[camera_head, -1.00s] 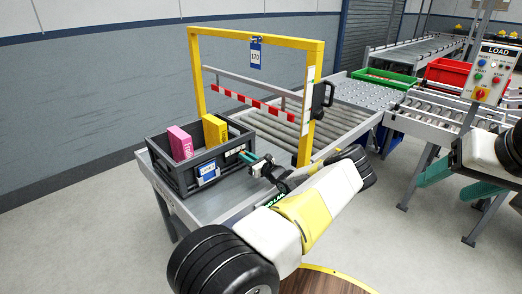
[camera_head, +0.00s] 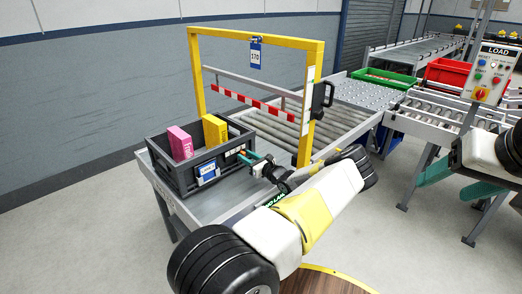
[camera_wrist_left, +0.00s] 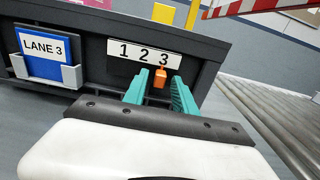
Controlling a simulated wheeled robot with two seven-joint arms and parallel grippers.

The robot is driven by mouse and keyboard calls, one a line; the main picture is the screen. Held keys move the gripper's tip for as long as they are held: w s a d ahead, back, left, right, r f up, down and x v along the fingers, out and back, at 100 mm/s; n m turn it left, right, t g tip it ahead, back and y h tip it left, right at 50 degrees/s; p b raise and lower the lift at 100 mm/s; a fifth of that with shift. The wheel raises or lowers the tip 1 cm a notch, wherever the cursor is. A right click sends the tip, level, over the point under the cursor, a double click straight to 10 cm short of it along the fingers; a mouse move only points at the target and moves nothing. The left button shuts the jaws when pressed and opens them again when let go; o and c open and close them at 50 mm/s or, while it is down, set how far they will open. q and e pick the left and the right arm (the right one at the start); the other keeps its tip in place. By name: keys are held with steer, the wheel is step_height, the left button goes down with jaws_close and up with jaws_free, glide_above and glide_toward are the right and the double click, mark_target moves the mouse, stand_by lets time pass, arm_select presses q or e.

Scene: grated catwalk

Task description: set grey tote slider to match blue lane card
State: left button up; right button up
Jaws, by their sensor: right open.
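The grey tote (camera_head: 186,181) stands on the near end of the conveyor. Its front carries a blue-bordered card reading LANE 3 (camera_wrist_left: 44,48) in a holder. Beside it is a white strip marked 1 2 3 (camera_wrist_left: 144,53). The orange slider tab (camera_wrist_left: 160,77) sits just below the 3. My left gripper (camera_wrist_left: 160,86) is at the tote front, open, with its teal fingers on either side of the tab and small gaps visible. In the head view, my left gripper (camera_head: 249,158) reaches the tote from the right. My right gripper (camera_head: 450,182) hangs open and empty at the right.
A yellow frame (camera_head: 194,70) with a 170 tag and a red-white striped bar (camera_head: 252,102) spans the rollers beyond the tote. Pink (camera_head: 180,142) and yellow (camera_head: 214,130) boxes are in the tote. Green (camera_head: 384,79) and red (camera_head: 452,72) trays are farther back.

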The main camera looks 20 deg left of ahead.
arm_select(q)
steer(key=shift+v, duration=3.3)
